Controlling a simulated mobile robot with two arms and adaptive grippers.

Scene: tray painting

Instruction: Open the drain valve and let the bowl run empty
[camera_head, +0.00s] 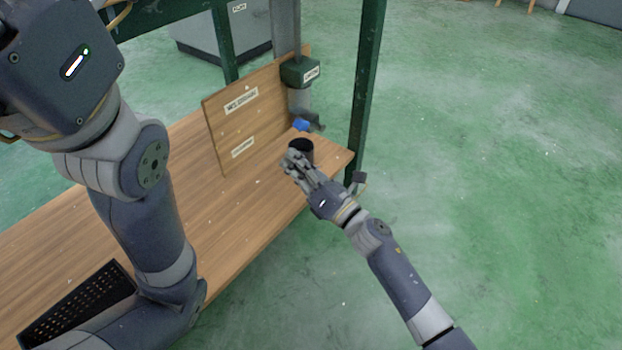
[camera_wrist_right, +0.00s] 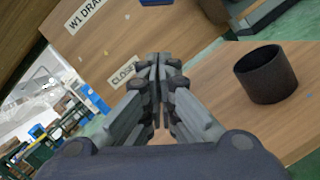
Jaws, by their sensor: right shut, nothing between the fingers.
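My right gripper (camera_head: 291,158) is shut and empty, above the wooden bench beside the black cup (camera_head: 302,147). Its closed fingertips (camera_wrist_right: 158,65) point towards the wooden panel (camera_wrist_right: 140,35) in the right wrist view, with the cup (camera_wrist_right: 268,78) standing upright to their right. A small blue part (camera_head: 301,125) sits at the foot of the grey column, behind the cup; I cannot tell whether it is the valve's handle. I cannot make out a bowl or any running liquid. My left arm crosses the left side of the head view, but its gripper does not show.
The upright panel (camera_head: 232,128) carries two white labels, one starting "W1 DRA" (camera_wrist_right: 86,13). A green box (camera_head: 300,71) is on the grey column (camera_head: 286,30). A black perforated tray (camera_head: 75,305) lies at the bench's near left. A green post (camera_head: 366,85) stands behind the bench's right end.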

